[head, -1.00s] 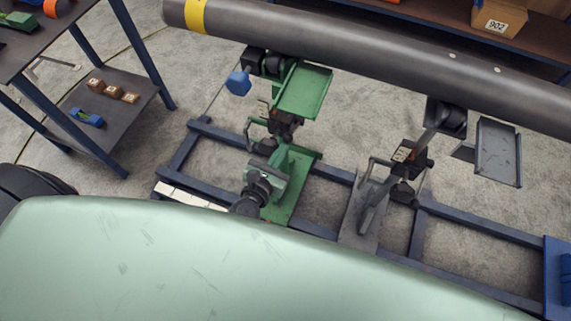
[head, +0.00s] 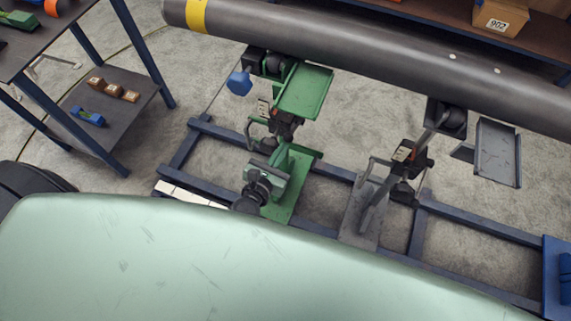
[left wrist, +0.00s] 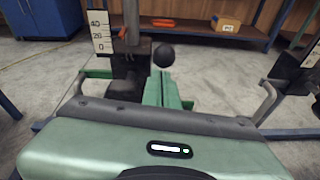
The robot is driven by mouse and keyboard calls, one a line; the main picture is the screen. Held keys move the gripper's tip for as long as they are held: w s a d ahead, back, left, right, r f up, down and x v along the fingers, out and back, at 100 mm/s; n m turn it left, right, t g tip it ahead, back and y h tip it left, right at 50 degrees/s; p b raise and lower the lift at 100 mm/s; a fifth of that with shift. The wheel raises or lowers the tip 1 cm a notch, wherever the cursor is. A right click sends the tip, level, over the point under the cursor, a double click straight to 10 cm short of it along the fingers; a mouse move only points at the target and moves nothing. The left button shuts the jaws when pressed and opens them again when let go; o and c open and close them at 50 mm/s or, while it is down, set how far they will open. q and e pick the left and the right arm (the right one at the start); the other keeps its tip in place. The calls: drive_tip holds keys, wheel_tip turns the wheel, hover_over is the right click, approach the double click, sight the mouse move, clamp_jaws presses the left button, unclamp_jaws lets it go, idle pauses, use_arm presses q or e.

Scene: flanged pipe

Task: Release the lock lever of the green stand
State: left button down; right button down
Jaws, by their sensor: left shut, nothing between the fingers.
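The green stand (head: 303,92) is under the large pipe in the head view, with its green base plate (head: 291,196) on the floor frame. A black ball knob (left wrist: 163,56) shows beside the stand's dark column (left wrist: 126,62) in the left wrist view; I take it for the lock lever's end. My left gripper (head: 283,151) is low in front of the green stand. Its fingers (left wrist: 161,74) look shut and empty, pointing toward the knob. I cannot tell whether they touch it. The rest of the lever is hidden or too small to tell. My right gripper is not in view.
The dark grey pipe (head: 360,42) spans above both stands. A grey stand (head: 362,205) stands to the right on the same blue frame (head: 330,172). A shelf table (head: 133,92) is at left. Several boxes are on shelves. Concrete floor lies between.

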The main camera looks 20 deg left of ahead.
use_arm(q)
drive_tip(key=b+v, duration=0.1)
drive_tip(key=v, duration=0.6)
drive_tip(key=shift+s+r, duration=0.15)
drive_tip(key=shift+s, duration=0.15)
drive_tip(key=s+f+m+g+h+p, duration=0.1)
drive_tip(key=s+f+m+g, duration=0.3)
drive_tip(key=f+m, duration=0.7)
drive_tip(key=s+f+m+g, duration=0.2)
drive_tip(key=s+f+m, duration=0.4)
drive_tip(key=f+m, duration=0.5)
drive_tip(key=s+a+f+m+g+y, duration=0.1)
drive_tip(key=s+a+f+m+g, duration=0.2)
drive_tip(key=s+f+m, duration=0.4)
drive_tip(key=s+a+f+m+g+y, duration=0.1)
drive_tip(key=s+a+f+m+g, duration=0.2)
drive_tip(key=s, duration=1.1)
wheel_tip(320, 180, down, 5)
drive_tip(key=m+g, duration=0.2)
drive_tip(key=m, duration=0.2)
drive_tip(key=shift+a+m+p, duration=0.35)
drive_tip(key=shift+a+m, duration=0.05)
